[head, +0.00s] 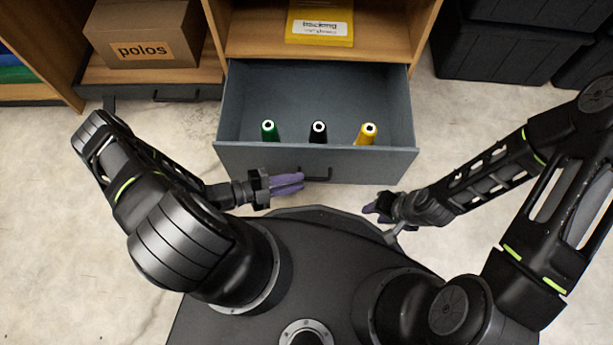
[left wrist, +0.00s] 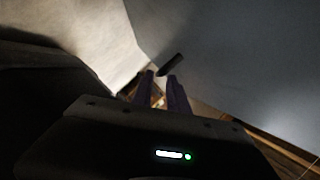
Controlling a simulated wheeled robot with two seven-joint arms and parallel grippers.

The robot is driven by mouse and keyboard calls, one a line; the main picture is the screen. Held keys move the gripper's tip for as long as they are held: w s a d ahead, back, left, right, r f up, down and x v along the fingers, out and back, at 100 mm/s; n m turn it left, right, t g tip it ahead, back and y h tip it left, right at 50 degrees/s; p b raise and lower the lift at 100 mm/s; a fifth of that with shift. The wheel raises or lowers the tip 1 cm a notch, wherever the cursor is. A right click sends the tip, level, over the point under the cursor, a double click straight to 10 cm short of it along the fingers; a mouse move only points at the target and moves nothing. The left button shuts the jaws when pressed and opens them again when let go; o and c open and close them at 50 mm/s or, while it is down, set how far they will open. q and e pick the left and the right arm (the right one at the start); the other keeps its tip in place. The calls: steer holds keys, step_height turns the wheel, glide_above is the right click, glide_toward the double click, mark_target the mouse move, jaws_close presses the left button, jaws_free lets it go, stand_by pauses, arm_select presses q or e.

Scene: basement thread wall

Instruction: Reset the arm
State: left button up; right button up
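My left gripper (head: 302,182) has purple fingers and is in front of the pulled-out grey drawer (head: 238,151), its fingertips close to the left end of the dark drawer handle (head: 322,173). In the left wrist view, the two fingers (left wrist: 162,76) stand apart with a gap and nothing between them. The handle (left wrist: 171,64) shows just beyond the tips; I cannot tell whether they touch it. My right gripper (head: 370,208) is low, right of the handle and near the front edge of my base. Its purple fingers are small and partly hidden, so their opening is unclear.
The drawer holds a green spool (head: 269,131), a black spool (head: 318,132) and a yellow spool (head: 367,133). A polos box (head: 145,35) and a yellow labelled bin (head: 320,22) sit on shelves. Black crates (head: 495,50) stand at right. Bare floor (head: 50,230) lies left.

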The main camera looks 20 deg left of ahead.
arm_select(q)
steer(key=shift+v, duration=1.15)
